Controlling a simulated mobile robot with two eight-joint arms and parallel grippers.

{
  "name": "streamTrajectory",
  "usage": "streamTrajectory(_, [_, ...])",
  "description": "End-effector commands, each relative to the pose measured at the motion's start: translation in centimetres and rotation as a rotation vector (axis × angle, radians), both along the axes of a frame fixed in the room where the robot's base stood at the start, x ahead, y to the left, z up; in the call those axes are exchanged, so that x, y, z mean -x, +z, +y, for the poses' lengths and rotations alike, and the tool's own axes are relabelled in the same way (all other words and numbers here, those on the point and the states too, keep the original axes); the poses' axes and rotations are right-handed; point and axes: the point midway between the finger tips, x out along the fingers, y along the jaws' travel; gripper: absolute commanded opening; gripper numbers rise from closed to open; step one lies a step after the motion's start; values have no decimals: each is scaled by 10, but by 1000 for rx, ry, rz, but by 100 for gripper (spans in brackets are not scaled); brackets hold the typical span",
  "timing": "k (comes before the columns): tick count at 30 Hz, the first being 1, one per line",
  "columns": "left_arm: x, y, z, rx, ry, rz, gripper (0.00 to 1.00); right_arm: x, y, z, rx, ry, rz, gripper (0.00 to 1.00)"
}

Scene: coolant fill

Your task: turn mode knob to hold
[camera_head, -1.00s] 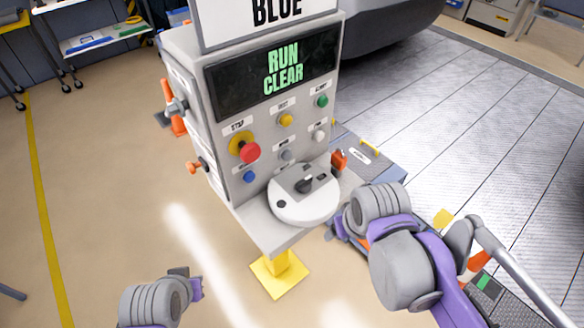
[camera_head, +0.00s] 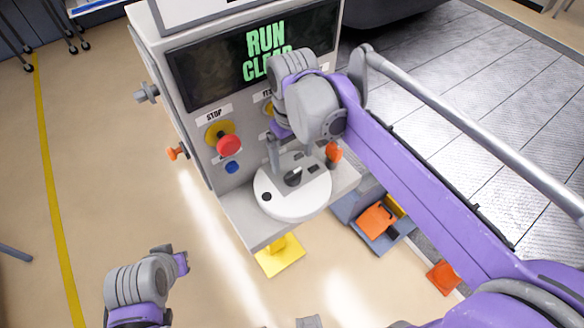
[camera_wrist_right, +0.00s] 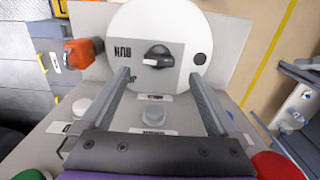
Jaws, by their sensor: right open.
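The black mode knob (camera_head: 294,176) sits on a white round dial (camera_head: 290,205) on the ledge of the control pedestal. In the right wrist view the knob (camera_wrist_right: 158,57) has a white mark on its left end, towards the RUN label (camera_wrist_right: 123,52). A second label below it is too small to read. My right gripper (camera_head: 284,155) is above the dial; in its wrist view the open fingers (camera_wrist_right: 160,78) stand on either side of the knob's line, apart from it. My left gripper (camera_head: 180,260) is low over the floor, away from the pedestal; its jaws are unclear.
The pedestal screen (camera_head: 255,52) reads RUN CLEAR, partly covered by my right wrist. A red stop button (camera_head: 229,145) and a blue button (camera_head: 232,167) are left of my gripper. An orange part (camera_head: 334,152) sits right beside the dial.

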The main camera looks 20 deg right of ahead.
Motion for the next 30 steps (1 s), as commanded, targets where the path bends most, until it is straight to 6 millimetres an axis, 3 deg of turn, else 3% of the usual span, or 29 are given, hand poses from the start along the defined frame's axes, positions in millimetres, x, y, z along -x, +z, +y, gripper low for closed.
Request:
streamTrajectory(3, [1, -2, 0, 0, 0, 2, 0, 0, -24, 0, 0, 0, 0, 95])
streamTrajectory(9, [2, -4, 0, 0, 0, 3, 0, 0, -50, 0, 0, -1, 0, 95])
streamTrajectory(21, [2, -5, 0, 0, 0, 3, 0, 0, -57, 0, 0, -1, -1, 95])
streamTrajectory(30, [2, -5, 0, 0, 0, 4, 0, 0, -57, 0, 0, -1, -1, 43])
